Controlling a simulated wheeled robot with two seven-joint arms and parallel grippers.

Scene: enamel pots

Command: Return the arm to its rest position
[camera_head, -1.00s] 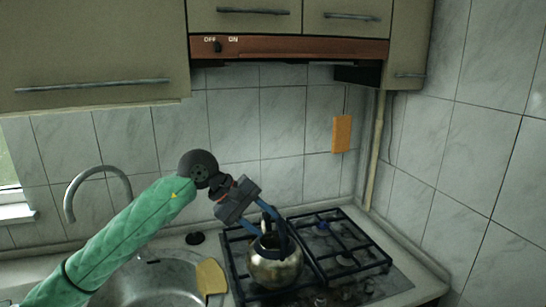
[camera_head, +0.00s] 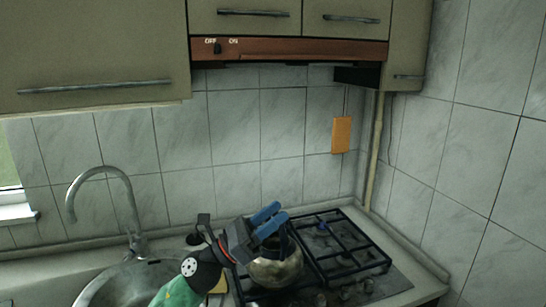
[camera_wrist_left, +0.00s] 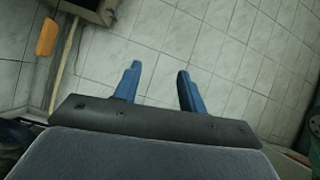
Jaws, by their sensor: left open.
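My left gripper (camera_head: 276,212) is open and empty, its two blue fingers apart and pointing up and right. In the head view it is in front of the metal kettle (camera_head: 278,271), hiding part of the kettle's top and handle. The kettle stands on the front left part of the gas stove (camera_head: 366,282). In the left wrist view the open fingers (camera_wrist_left: 159,70) have only the tiled wall (camera_wrist_left: 215,40) behind them. My left arm is low at the bottom edge of the head view. My right gripper is not in view.
A sink (camera_head: 110,282) with a curved faucet (camera_head: 103,172) is at left. A range hood (camera_head: 290,48) and cabinets (camera_head: 90,60) hang above. An orange board (camera_head: 342,134) hangs on the wall, by a pipe (camera_head: 376,150). The space before the back wall is free.

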